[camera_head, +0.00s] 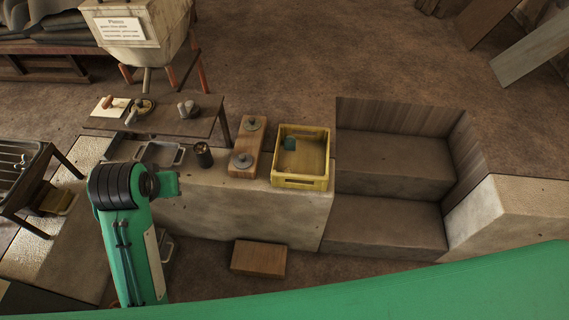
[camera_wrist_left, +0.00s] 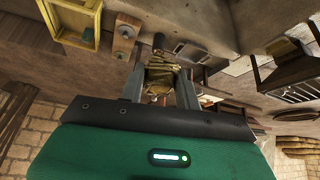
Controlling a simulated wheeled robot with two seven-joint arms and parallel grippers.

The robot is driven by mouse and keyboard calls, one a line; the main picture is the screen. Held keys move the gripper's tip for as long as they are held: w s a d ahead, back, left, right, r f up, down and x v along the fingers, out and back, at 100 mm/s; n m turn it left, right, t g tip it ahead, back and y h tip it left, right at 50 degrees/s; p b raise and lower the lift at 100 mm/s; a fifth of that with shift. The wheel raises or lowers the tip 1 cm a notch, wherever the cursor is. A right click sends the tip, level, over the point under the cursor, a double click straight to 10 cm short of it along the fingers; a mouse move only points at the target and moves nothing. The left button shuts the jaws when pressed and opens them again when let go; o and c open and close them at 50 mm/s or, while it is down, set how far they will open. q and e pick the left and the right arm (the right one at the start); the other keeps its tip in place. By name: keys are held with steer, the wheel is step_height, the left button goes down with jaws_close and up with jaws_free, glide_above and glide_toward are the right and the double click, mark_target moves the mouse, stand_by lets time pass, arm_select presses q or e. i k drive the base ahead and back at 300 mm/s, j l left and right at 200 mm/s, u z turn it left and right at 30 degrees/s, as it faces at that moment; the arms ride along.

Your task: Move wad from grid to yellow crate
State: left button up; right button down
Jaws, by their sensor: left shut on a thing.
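My left gripper (camera_wrist_left: 161,74) is shut on a crumpled brownish-gold wad (camera_wrist_left: 159,84), which shows between its fingers in the left wrist view. In the head view the green left arm reaches up from the lower left, with its hand (camera_head: 170,184) above the stone ledge; the wad is hidden there. The yellow crate (camera_head: 301,183) stands on the ledge to the right of the hand, with a small dark green thing (camera_head: 289,143) inside. The crate also shows at the upper left of the wrist view (camera_wrist_left: 75,42). A metal grid (camera_head: 14,157) stands at the far left.
Between hand and crate are a dark can (camera_head: 204,155) and a wooden board (camera_head: 240,168) with two metal discs. A low table (camera_head: 170,122) with tools stands behind. A wooden block (camera_head: 258,259) lies on the floor. Stone steps (camera_head: 385,221) lie right of the crate.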

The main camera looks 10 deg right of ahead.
mark_target(315, 151)
steer(key=i+l, duration=0.15)
steer(key=l, duration=0.2)
steer(key=i+l, duration=0.15)
steer(key=l, duration=0.15)
steer(key=i+l, duration=0.15)
steer(key=l, duration=0.2)
steer(key=i+l+z, duration=0.1)
steer(key=i+l, duration=0.4)
